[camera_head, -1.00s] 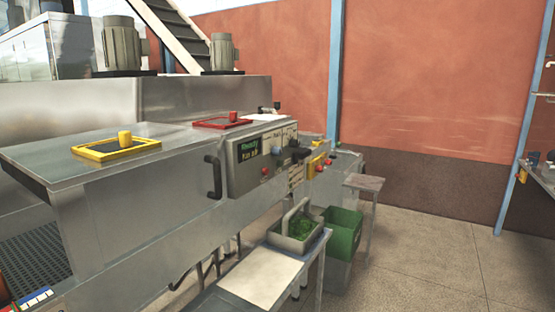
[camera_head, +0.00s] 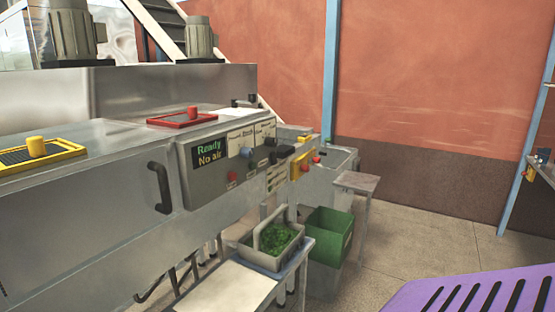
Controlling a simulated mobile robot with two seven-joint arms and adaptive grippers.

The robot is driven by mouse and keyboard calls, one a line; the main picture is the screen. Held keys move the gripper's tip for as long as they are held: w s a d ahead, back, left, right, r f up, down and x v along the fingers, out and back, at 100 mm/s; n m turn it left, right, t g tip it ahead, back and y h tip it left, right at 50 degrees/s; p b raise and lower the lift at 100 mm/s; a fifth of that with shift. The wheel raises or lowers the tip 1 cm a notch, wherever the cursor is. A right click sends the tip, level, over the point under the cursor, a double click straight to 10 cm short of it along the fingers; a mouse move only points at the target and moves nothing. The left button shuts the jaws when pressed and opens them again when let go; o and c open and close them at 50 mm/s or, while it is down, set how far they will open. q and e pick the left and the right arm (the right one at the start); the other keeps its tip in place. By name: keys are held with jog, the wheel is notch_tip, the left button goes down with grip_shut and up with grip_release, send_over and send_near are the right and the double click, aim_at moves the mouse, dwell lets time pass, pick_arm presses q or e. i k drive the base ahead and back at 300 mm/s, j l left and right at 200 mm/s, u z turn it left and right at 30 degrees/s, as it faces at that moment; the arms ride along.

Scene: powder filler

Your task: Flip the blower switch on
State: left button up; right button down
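The grey control panel (camera_head: 222,160) is on the front of the steel machine. Its display (camera_head: 209,152) reads "Ready" and "No air". A blue-grey knob (camera_head: 246,153), a dark knob (camera_head: 270,142) and a black part (camera_head: 284,152) are on or just beside it, along with red buttons (camera_head: 231,176). Small labels above the controls are too small to read, so I cannot tell which control is the blower switch or how it is set. Neither of my grippers is in view.
A black handle (camera_head: 160,187) sticks out left of the panel. A low table (camera_head: 228,286) with a grey basket (camera_head: 262,254) of green pieces and a green bin (camera_head: 330,232) stand below. A purple slotted object (camera_head: 450,295) fills the bottom right. The floor further right is clear.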

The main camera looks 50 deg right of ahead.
aim_at(273, 155)
jog(key=l+u, duration=0.25)
jog(key=l, duration=2.95)
